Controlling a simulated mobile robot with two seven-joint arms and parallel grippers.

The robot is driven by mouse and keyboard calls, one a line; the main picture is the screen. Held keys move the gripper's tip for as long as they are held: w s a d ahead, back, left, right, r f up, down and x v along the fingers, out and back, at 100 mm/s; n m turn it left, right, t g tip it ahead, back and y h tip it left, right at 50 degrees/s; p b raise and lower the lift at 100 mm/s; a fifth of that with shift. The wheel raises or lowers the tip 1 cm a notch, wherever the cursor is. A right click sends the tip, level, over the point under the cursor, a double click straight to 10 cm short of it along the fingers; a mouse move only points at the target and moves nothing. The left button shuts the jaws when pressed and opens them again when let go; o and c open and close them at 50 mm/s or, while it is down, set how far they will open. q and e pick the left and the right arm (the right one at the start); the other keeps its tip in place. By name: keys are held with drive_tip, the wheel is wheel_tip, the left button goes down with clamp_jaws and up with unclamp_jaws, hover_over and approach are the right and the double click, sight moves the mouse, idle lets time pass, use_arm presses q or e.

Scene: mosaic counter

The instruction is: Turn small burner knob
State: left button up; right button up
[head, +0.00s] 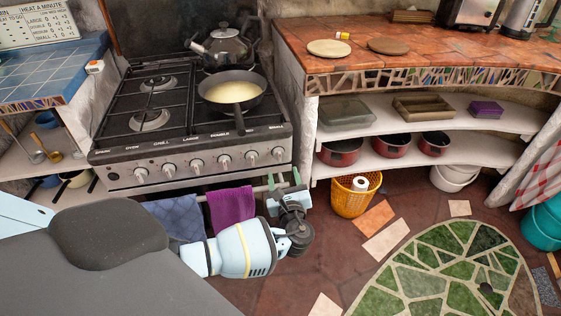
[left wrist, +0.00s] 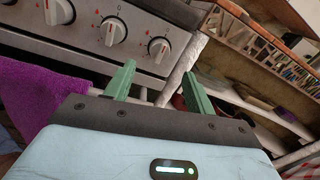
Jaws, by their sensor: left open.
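The small burner knob (head: 278,153) is the rightmost round white knob on the stove's front panel, below the "SMALL" label. It also shows in the left wrist view (left wrist: 159,48), just beyond the fingertips, with its red mark near the top. My left gripper (head: 283,178) is open, with two green fingers pointing up in front of the panel, below the knob. In the left wrist view the fingers (left wrist: 159,72) stand apart with nothing between them. They do not appear to touch the knob. My right gripper is not in view.
The stove (head: 190,145) has a row of several other knobs. A pan (head: 234,105) and a kettle (head: 229,50) stand on top. A purple towel (head: 232,206) and a blue towel (head: 176,217) hang below the panel. A yellow basket (head: 353,200) stands to the right.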

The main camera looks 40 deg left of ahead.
sight(279, 158)
use_arm(q)
drive_tip(key=b+x, duration=0.1)
drive_tip(key=x, duration=0.5)
drive_tip(key=shift+w+a+f, duration=0.15)
drive_tip(key=shift+w, duration=0.05)
drive_tip(key=shift+w+a, duration=0.45)
drive_tip(key=c, duration=1)
